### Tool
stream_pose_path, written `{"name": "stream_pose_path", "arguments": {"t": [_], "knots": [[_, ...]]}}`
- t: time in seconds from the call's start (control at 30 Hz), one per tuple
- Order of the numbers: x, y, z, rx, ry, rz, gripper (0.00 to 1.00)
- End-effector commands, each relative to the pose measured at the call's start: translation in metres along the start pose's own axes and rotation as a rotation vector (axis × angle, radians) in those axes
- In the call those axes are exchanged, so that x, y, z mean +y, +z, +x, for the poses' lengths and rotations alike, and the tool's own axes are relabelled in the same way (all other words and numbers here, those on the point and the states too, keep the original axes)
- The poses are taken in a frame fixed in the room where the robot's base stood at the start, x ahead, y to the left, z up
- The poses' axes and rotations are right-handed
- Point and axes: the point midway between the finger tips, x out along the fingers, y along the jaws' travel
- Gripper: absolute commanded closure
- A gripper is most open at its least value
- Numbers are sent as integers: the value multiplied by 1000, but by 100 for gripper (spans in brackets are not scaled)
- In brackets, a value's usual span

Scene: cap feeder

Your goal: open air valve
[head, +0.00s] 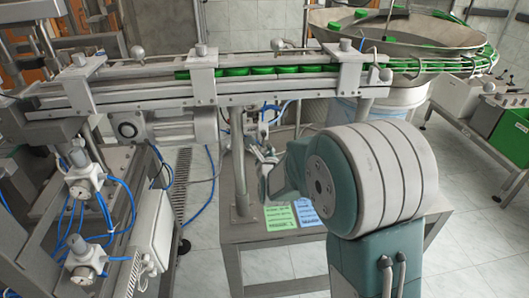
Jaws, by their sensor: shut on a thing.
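The air valve (266,115) is a small fitting with thin blue air hoses, below the conveyor rail and above the steel table. My arm reaches to it from the lower right. My gripper (260,149) is at the valve, small in the head view and partly hidden by my own wrist. It is shut on the valve. The valve's handle and its exact angle are too small and too covered to tell.
The conveyor rail (240,88) with green caps (262,70) runs just above the valve. A round feeder bowl (400,35) stands at the back right. A steel post (238,165) is close on the left. Green and blue sheets (280,217) lie on the table.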

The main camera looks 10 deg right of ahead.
Motion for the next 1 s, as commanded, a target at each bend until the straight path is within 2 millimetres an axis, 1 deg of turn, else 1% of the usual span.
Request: {"name": "stream_pose_path", "arguments": {"t": [0.03,0.27,0.3,0.33,0.37,0.77,0.87,0.97,1.0], "knots": [[4,-4,0,11,9,-1,100],[4,-5,0,12,10,-2,100],[4,-5,0,12,10,-2,39],[4,-5,0,11,10,-2,26],[4,-4,0,11,9,-2,21],[2,-1,-2,3,4,-2,21],[1,0,-11,2,3,-2,21],[2,0,-28,1,4,-2,21],[2,0,-37,2,4,-2,21]]}}
